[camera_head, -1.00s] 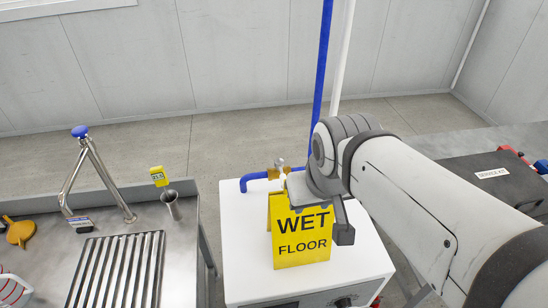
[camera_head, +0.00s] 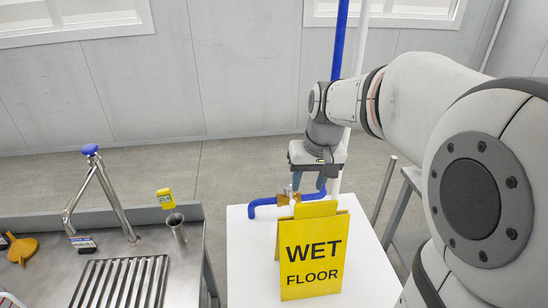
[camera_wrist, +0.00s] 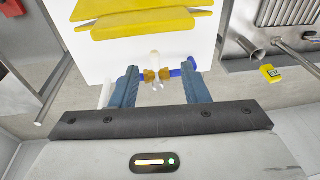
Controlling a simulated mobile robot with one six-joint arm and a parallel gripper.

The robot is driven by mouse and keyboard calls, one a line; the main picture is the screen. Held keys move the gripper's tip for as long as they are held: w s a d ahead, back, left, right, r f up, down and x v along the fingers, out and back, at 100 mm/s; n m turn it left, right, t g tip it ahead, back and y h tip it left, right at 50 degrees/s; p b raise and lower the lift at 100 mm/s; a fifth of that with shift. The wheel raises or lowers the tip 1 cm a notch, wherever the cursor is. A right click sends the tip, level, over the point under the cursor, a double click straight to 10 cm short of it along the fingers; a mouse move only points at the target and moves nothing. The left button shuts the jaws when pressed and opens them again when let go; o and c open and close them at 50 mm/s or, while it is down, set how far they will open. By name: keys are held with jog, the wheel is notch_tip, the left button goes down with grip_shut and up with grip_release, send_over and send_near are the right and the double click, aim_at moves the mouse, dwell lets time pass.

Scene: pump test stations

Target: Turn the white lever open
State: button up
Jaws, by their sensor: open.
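The white lever (camera_wrist: 155,60) sits on a brass valve (camera_wrist: 149,76) in a blue pipe (camera_wrist: 188,66). In the wrist view the lever points across the pipe, toward the yellow sign. In the head view the valve (camera_head: 283,199) is just behind the sign and the lever is too small to make out well. My gripper (camera_wrist: 159,68) is open, with one blue finger on each side of the valve and lever, apparently not touching them. In the head view my gripper (camera_head: 309,183) points down above the valve.
A yellow WET FLOOR sign (camera_head: 314,262) stands on the white cabinet (camera_head: 372,272) in front of the valve. A blue upright pipe (camera_head: 338,50) rises behind. A steel bench (camera_head: 195,265) with a bent tap (camera_head: 108,195), a cup (camera_head: 176,228) and a yellow gauge (camera_head: 166,199) stands left.

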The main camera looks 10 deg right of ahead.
jog(key=g+y+b, duration=0.1)
jog(key=g+b, duration=0.1)
send_near(294, 201)
jog(key=f, duration=0.2)
jog(key=a+f, duration=0.1)
jog(key=f, duration=0.2)
jog(key=f+p, duration=0.1)
jog(key=f, duration=0.2)
jog(key=shift+s+a+f, duration=0.2)
jog(key=shift+a+f, duration=0.05)
jog(key=shift+a, duration=0.1)
grip_shut()
